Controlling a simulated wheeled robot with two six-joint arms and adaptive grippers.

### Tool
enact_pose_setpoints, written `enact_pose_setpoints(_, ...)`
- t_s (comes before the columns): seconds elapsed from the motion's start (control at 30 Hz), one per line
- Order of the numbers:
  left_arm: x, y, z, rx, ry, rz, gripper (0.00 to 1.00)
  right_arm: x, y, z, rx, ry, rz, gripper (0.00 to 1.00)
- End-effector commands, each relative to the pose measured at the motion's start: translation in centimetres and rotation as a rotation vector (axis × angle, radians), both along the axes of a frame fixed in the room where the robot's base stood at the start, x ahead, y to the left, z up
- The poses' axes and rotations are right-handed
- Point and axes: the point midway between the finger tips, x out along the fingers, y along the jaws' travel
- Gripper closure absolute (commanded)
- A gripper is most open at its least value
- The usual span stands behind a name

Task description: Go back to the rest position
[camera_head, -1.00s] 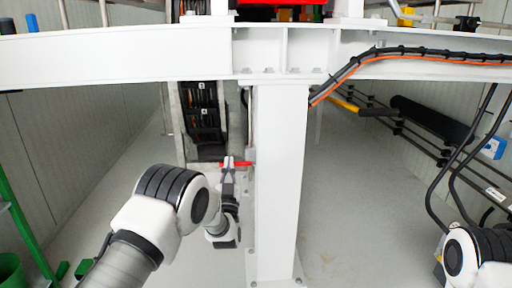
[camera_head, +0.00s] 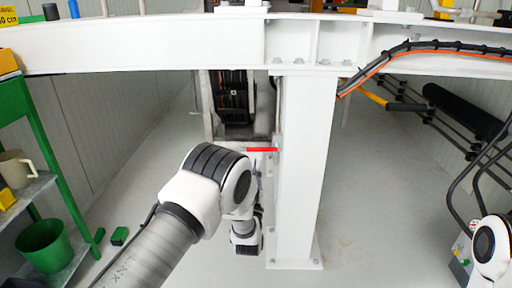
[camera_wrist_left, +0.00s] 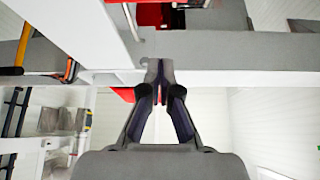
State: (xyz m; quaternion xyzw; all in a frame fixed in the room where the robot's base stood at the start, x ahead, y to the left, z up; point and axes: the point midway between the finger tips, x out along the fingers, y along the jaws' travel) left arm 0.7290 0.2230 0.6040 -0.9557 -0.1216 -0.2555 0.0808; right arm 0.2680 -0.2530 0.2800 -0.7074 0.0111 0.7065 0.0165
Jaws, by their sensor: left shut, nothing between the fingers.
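My left arm reaches in from the lower left in the head view. Its gripper (camera_head: 257,178) is mostly hidden behind my own wrist, just below a red handle (camera_head: 262,149) beside the white post (camera_head: 302,170). In the left wrist view the left gripper (camera_wrist_left: 158,88) is shut and its fingertips meet with nothing between them. A red part (camera_wrist_left: 123,94) shows behind the fingers there. My right arm shows only in part at the right edge of the head view, and its gripper is not in view.
A white beam (camera_head: 130,45) crosses the top, joined to the post. A green shelf (camera_head: 50,140) with a green bucket (camera_head: 42,245) and a beige jug (camera_head: 17,168) stands at the left. Black hoses hang at the right. The floor (camera_head: 380,200) right of the post is clear.

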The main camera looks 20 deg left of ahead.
Motion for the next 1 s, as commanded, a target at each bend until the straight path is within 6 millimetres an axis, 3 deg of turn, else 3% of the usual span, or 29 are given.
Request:
enact_pose_setpoints(0.13,-0.9,-0.3,-0.5,0.001,0.000,0.001,1.00,0.0,0.0,0.4,0.000,0.000,0.000,0.53)
enact_pose_setpoints(0.57,-1.0,-0.3,-0.8,0.000,0.002,0.001,1.00,0.0,0.0,0.3,0.000,0.000,0.000,0.53)
enact_pose_setpoints(0.67,-1.4,1.3,-2.3,-0.005,0.034,0.027,1.00,0.0,0.0,0.3,0.000,0.000,0.000,0.53)
enact_pose_setpoints(0.77,-3.8,3.6,-7.1,-0.002,0.189,0.043,1.00,0.0,0.0,0.3,0.000,0.000,0.000,0.53)
enact_pose_setpoints(0.87,-7.7,5.3,-14.4,-0.033,0.488,0.029,1.00,0.0,0.0,0.3,0.000,0.000,0.000,0.53)
enact_pose_setpoints(0.9,-9.8,5.8,-17.5,-0.055,0.621,0.019,1.00,0.0,0.0,0.3,0.000,0.000,0.000,0.53)
enact_pose_setpoints(1.0,-16.2,6.2,-24.0,-0.119,0.944,-0.005,1.00,0.0,0.0,0.3,0.000,0.000,0.000,0.53)
